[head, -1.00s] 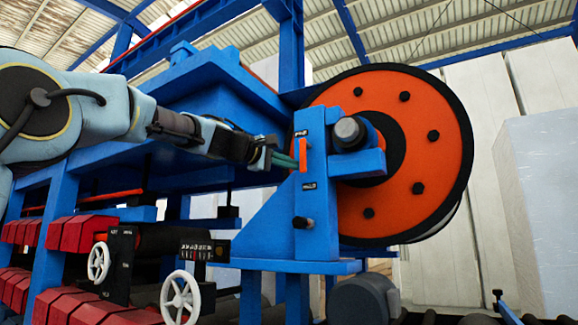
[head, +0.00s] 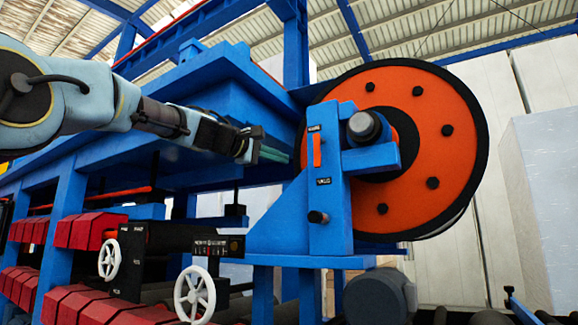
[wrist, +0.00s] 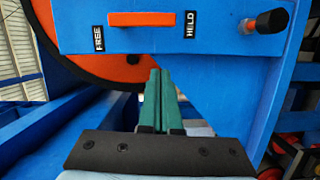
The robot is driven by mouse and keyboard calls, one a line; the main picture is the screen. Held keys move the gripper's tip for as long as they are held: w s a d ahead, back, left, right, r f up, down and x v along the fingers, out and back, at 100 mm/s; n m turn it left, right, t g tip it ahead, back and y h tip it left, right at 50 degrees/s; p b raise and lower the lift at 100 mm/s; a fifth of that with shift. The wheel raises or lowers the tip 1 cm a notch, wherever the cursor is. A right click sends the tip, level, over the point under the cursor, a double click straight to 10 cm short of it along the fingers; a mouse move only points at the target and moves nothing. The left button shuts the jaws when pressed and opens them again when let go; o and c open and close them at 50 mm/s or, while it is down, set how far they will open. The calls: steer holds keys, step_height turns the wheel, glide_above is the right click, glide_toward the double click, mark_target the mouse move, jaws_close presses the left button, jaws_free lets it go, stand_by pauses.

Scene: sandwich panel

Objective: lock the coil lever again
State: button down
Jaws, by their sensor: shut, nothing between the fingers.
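The coil lever looks to be an orange bar (head: 317,150) on the blue upright plate beside the coil. It lies along the plate, between a FREE label above and a HOLD label below. In the wrist view the bar (wrist: 155,19) runs level, FREE at its left end and HOLD at its right. My gripper (head: 288,158) is left of the plate, its green fingers together and empty. In the wrist view the closed fingertips (wrist: 158,72) point at the plate, below the bar in the picture and apart from it. The size of the gap is hard to judge.
A black-tipped peg (head: 318,217) sticks out of the plate below HOLD. The large orange coil disc (head: 445,165) and its hub (head: 365,127) stand right of the lever. White handwheels (head: 194,293) and red blocks (head: 90,232) are at lower left.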

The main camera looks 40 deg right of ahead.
steer(key=a+b, duration=0.1)
steer(key=a, duration=0.4)
steer(key=shift+s+a+b, duration=0.1)
steer(key=shift+a+b, duration=0.3)
